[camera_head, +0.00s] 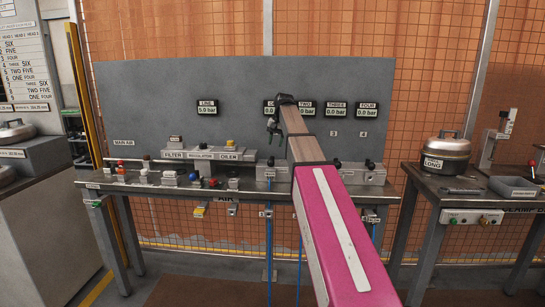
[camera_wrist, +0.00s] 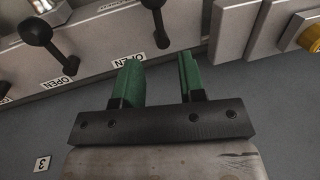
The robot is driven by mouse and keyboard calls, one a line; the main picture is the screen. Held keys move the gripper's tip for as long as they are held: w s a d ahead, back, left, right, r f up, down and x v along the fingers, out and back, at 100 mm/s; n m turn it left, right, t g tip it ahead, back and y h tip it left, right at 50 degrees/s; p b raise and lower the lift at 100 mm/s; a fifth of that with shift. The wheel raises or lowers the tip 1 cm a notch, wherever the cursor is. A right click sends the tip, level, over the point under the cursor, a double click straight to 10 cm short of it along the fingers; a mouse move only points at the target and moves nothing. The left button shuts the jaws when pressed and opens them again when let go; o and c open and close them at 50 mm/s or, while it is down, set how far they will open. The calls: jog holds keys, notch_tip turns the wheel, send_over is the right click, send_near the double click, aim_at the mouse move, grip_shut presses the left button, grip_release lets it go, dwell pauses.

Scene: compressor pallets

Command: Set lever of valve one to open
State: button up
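My gripper (camera_head: 272,130) is in front of the grey back panel, above the left end of the valve row. In the wrist view its two green fingers (camera_wrist: 158,60) are apart with nothing gripped between them. Just beyond the fingertips is a black lever (camera_wrist: 158,22), apparently valve one's. It points to the top of the picture, away from an OPEN label (camera_wrist: 127,60). A second black lever (camera_wrist: 40,33) stands to its left, with its own OPEN label (camera_wrist: 57,82). In the head view a black lever knob (camera_head: 271,161) shows below my gripper. My arm hides valve two.
The levers of valve three (camera_head: 337,163) and valve four (camera_head: 369,163) stand to the right. The oiler's yellow knob (camera_head: 230,143) is to the left. Small fittings crowd the left of the bench (camera_head: 110,186). A silver pot (camera_head: 446,155) stands on the right table.

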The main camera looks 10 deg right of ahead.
aim_at(272, 158)
jog(key=f, duration=0.2)
jog(key=a+f, duration=0.1)
jog(key=f, duration=0.4)
jog(key=shift+w+a, duration=0.15)
jog(key=shift+w, duration=0.05)
grip_shut()
